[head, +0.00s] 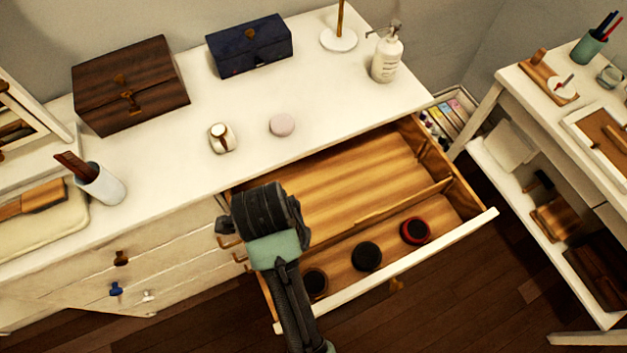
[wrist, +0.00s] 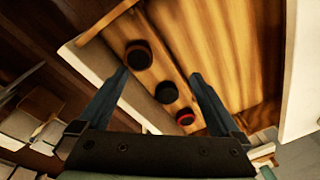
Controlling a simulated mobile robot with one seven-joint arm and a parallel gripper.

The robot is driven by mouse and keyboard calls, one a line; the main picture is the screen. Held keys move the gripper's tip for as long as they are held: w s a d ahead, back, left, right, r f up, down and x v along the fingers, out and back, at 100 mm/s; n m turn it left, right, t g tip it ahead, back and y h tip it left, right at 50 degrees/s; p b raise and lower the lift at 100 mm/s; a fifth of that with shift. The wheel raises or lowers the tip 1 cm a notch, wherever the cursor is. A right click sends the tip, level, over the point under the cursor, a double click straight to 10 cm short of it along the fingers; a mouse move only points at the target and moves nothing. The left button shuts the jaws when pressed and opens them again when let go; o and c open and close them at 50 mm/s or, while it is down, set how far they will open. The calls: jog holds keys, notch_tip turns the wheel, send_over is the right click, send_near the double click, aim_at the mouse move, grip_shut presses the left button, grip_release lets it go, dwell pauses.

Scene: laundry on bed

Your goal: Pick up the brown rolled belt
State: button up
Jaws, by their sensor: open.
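The brown rolled belt (head: 315,283) lies in the front compartment of the open drawer (head: 468,222), at its left end, partly behind my arm in the head view. The brown belt also shows in the wrist view (wrist: 138,53), beyond the fingertips and nearer the left one. A black rolled belt (head: 367,256) and a red-edged rolled belt (head: 415,231) lie to its right in the same compartment. My gripper (wrist: 158,74) is open and empty, above the drawer and apart from the belts. Its fingers are hidden in the head view.
A wooden divider (head: 400,203) separates the belts from the empty back compartment (head: 345,180). The dresser top (head: 330,90) holds boxes, a pump bottle (head: 387,55) and a cup (head: 100,184). A white shelf unit (head: 490,115) stands at the right.

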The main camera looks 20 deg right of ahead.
jog(key=shift+m+g, duration=0.8)
jog(key=s+f, duration=0.1)
jog(key=f, duration=0.2)
jog(key=s+f, duration=0.2)
jog(key=f, duration=0.1)
jog(key=s+f, duration=0.1)
jog(key=f, duration=0.2)
jog(key=shift+s+d+f+b, duration=0.1)
jog(key=shift+s+d+b, duration=0.1)
jog(key=shift+d+b, duration=0.15)
jog(key=shift+s+d+f, duration=0.1)
jog(key=shift+d+f, duration=0.05)
jog(key=shift+f, duration=0.85)
jog(key=shift+s+d+f, duration=0.15)
jog(key=shift+d+f, duration=0.05)
jog(key=shift+f, duration=0.75)
jog(key=shift+s+d+f, duration=0.1)
jog(key=shift+d+f, duration=0.05)
jog(key=shift+f, duration=0.85)
jog(key=shift+c, duration=0.2)
jog(key=c, duration=1.3)
jog(key=shift+r, duration=0.15)
